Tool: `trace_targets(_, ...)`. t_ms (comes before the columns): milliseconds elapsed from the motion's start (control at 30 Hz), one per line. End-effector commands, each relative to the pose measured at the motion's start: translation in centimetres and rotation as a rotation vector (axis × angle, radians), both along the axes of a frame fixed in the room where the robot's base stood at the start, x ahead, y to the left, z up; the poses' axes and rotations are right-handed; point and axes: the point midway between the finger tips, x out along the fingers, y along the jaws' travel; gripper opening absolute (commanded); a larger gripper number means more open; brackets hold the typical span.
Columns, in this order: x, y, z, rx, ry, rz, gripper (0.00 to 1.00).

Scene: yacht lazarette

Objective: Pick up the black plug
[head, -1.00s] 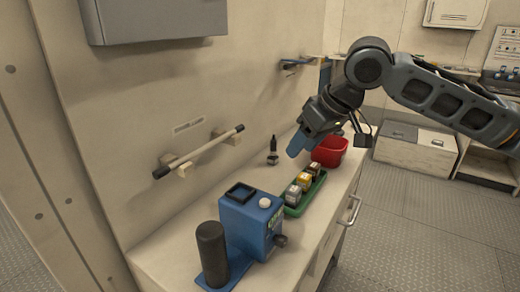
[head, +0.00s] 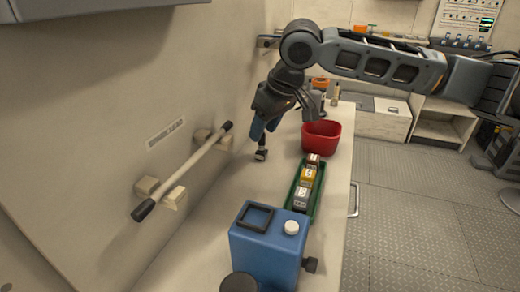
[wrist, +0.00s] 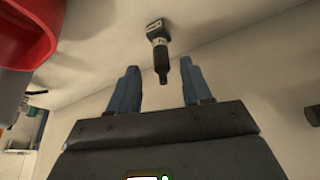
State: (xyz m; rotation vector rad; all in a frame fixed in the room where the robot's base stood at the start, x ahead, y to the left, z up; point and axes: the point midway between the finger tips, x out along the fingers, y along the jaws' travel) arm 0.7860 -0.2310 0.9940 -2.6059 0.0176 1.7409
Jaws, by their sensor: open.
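The black plug (head: 261,153) stands on the counter close to the wall, with a dark block-like base and a thin stem on top. In the wrist view the black plug (wrist: 158,48) lies ahead of the fingers, its stem pointing into the gap between them. My gripper (head: 264,128) is right above the plug in the head view, its blue fingers pointing down. In the wrist view my gripper (wrist: 158,84) is open with nothing held. The stem's upper end is partly hidden by the fingers in the head view.
A red bin (head: 321,137) stands right of the plug. A green tray (head: 318,207) with several small blocks and a blue box (head: 263,262) stand nearer. A wall rail (head: 185,172) juts out on the left. Bare counter lies between plug and blue box.

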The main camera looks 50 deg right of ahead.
Motion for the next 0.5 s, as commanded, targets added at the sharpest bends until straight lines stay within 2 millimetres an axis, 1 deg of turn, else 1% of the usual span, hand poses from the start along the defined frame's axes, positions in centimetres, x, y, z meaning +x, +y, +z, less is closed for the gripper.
trace_targets(100, 0.7, 0.3, -1.7, 0.0, 0.003, 0.001, 0.49)
trace_targets(233, 1.3, 0.3, -3.2, 0.0, 0.001, 0.001, 0.49)
trace_targets(333, 1.5, 0.3, -3.8, 0.0, 0.002, 0.0, 0.49)
trace_targets(500, 1.5, 0.3, -3.8, 0.0, 0.001, 0.0, 0.49)
